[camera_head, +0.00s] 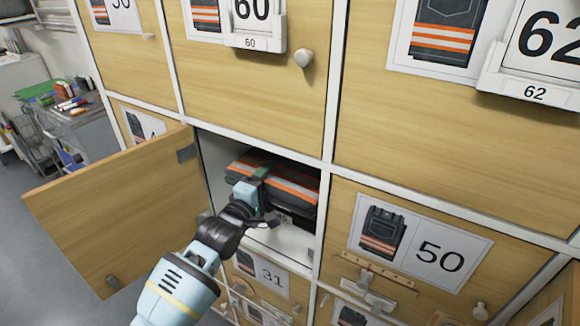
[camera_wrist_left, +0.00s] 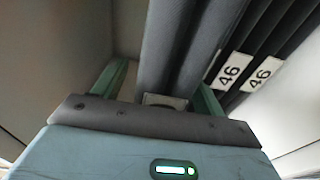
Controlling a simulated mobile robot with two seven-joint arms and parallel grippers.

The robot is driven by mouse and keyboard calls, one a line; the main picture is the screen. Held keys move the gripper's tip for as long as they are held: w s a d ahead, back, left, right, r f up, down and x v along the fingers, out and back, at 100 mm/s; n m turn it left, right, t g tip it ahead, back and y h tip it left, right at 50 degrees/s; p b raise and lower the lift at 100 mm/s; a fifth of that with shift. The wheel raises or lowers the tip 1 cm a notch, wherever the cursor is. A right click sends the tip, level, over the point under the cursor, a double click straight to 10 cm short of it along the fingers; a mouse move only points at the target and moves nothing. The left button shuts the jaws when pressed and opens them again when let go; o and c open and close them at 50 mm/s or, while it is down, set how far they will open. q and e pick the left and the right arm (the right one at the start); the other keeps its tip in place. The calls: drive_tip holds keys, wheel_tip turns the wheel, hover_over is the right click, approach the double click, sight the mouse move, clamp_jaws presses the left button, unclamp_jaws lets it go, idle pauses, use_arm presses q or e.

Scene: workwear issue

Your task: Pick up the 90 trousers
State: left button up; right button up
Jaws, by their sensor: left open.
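Folded dark trousers (camera_head: 290,187) with orange and pale stripes lie stacked in an open locker compartment. No tag reading 90 shows. In the left wrist view, two white tags (camera_wrist_left: 228,71) read 46 on dark folded garments (camera_wrist_left: 265,50) at the right. My left gripper (camera_head: 262,182) reaches into the compartment at the left end of the stack. In its wrist view the jaws (camera_wrist_left: 160,92) are open, with a dark grey fold (camera_wrist_left: 180,50) between or just beyond the fingers. I cannot tell whether they touch it. My right gripper is not in view.
The compartment's wooden door (camera_head: 125,210) stands open to the left. Closed lockers labelled 60, 62, 50 (camera_head: 420,248) and 31 surround it, with protruding knobs (camera_head: 304,58). A cluttered grey cart (camera_head: 85,125) stands at the far left.

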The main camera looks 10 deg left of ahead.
use_arm(q)
drive_tip(key=shift+w+d, duration=0.1)
drive_tip(key=shift+w, duration=0.2)
clamp_jaws()
drive_tip(key=shift+r, duration=0.2)
